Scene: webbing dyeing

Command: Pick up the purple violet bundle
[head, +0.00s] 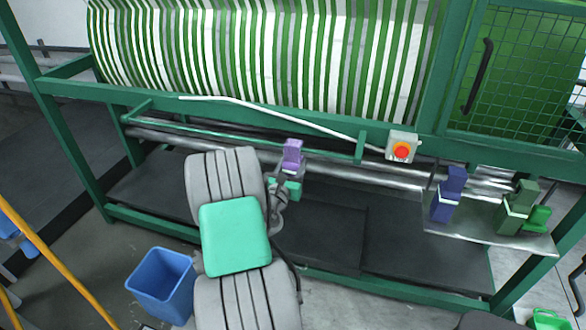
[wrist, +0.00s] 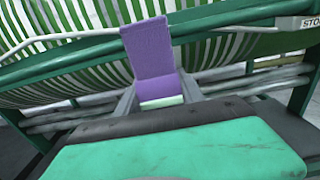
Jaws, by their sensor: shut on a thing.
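The purple violet bundle (head: 292,154) is in front of the green machine frame, near the middle of the head view. It has a pale band near its lower part. My gripper (head: 288,176) is shut on it and holds it upright, clear of the metal shelf. In the wrist view the bundle (wrist: 150,60) stands up between the two grey fingers of my gripper (wrist: 160,98). Its lowest part is hidden behind the gripper body.
A metal shelf (head: 470,236) at the right carries a dark blue bundle (head: 448,195) and green bundles (head: 517,207). A red stop button box (head: 402,148) and a white hose (head: 290,117) are on the frame. A blue bin (head: 163,285) stands on the floor.

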